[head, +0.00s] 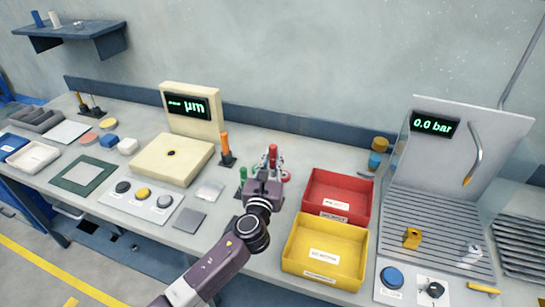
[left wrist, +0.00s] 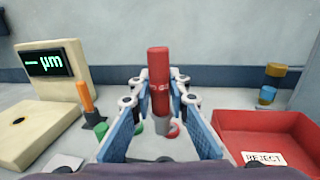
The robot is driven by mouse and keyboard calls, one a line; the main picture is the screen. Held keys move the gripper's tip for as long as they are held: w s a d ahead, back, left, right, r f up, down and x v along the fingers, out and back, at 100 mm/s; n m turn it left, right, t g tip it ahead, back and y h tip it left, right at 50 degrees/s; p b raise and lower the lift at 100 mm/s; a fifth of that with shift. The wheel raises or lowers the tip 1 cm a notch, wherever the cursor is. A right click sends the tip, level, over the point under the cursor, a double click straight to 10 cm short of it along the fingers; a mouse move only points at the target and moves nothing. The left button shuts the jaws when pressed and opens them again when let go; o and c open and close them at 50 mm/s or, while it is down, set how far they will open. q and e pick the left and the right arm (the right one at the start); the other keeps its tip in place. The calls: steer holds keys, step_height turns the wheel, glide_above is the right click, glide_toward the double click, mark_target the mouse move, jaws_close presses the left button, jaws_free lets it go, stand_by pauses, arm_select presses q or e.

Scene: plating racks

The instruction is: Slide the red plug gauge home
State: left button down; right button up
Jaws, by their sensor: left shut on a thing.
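The red plug gauge (left wrist: 159,72) stands upright between the two blue-padded fingers of my left gripper (left wrist: 159,88). My left gripper is shut on its red handle, and a grey lower end (left wrist: 163,124) shows beneath. In the head view the top of the red plug gauge (head: 273,152) rises above my left gripper (head: 268,172) at the middle of the bench. Whether its lower end touches or enters anything is not clear. A green round piece (left wrist: 134,126) and a red round piece (left wrist: 173,130) show low behind the fingers. My right gripper is not in view.
A cream block with a dark hole (head: 190,163) and a µm display (head: 187,106) are left of the gripper. An orange-handled tool (head: 225,146) stands between. A red REJECT bin (head: 312,205) and yellow bin (head: 294,256) are close on the right.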

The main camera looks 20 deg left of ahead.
arm_select(q)
steer(key=shift+f+b, duration=0.55)
steer(key=shift+f, duration=0.1)
steer(key=shift+f+b, duration=0.35)
steer(key=shift+f, duration=0.05)
step_height(320, 180, down, 6)
steer(key=b, duration=0.5)
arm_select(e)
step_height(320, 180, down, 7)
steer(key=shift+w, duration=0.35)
arm_select(q)
steer(key=shift+f+b, duration=1.55)
steer(key=shift+f, duration=0.3)
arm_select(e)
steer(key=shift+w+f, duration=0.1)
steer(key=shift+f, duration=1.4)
arm_select(q)
steer(key=c, duration=1.8)
jaws_free()
steer(key=shift+o, duration=0.2)
steer(key=shift+s, duration=0.1)
